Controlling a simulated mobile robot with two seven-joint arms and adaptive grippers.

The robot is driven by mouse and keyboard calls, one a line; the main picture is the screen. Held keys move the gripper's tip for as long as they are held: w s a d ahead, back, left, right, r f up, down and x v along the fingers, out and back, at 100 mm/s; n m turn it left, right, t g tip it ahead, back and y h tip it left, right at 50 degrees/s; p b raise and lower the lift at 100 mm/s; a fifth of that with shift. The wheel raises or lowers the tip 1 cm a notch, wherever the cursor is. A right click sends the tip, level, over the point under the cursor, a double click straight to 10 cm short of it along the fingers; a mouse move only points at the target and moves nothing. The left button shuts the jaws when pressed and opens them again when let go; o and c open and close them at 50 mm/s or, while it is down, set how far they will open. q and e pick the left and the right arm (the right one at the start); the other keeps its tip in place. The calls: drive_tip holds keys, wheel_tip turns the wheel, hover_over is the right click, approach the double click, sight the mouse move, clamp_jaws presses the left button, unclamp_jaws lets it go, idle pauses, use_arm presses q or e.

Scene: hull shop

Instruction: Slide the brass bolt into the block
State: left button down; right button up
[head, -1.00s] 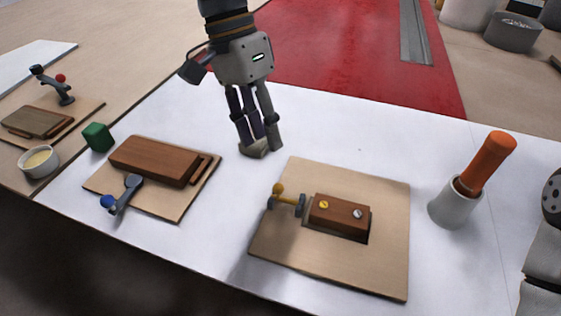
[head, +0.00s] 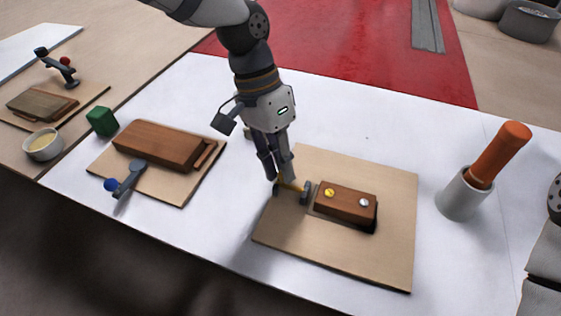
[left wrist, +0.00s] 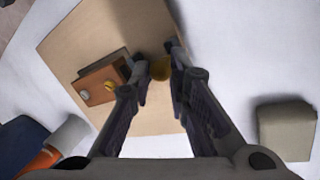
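The brass bolt (head: 293,187) lies in grey brackets (head: 305,193) on a tan board (head: 380,265), left of the brown wooden block (head: 347,206). The block has one yellow and one silver screw head on top. My left gripper (head: 282,180) is low at the bolt's left end and hides its knob in the head view. In the left wrist view the round brass knob (left wrist: 160,68) sits between my two separated fingertips, with a gap on the left finger's side. Whether the right finger touches it I cannot tell. The block (left wrist: 101,82) shows left of the fingers. My right gripper is out of view.
An orange-handled tool stands in a grey cup (head: 460,197) at the right. At the left are a second board with a brown block (head: 160,146) and blue-knobbed lever (head: 128,180), and a green block (head: 102,121). A beige block (left wrist: 285,130) lies behind my gripper.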

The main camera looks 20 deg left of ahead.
sight(305, 190)
use_arm(q)
drive_tip(key=shift+d, duration=1.7)
drive_tip(key=c, duration=1.5)
unclamp_jaws()
drive_tip(key=shift+d, duration=0.1)
drive_tip(key=v, duration=1.2)
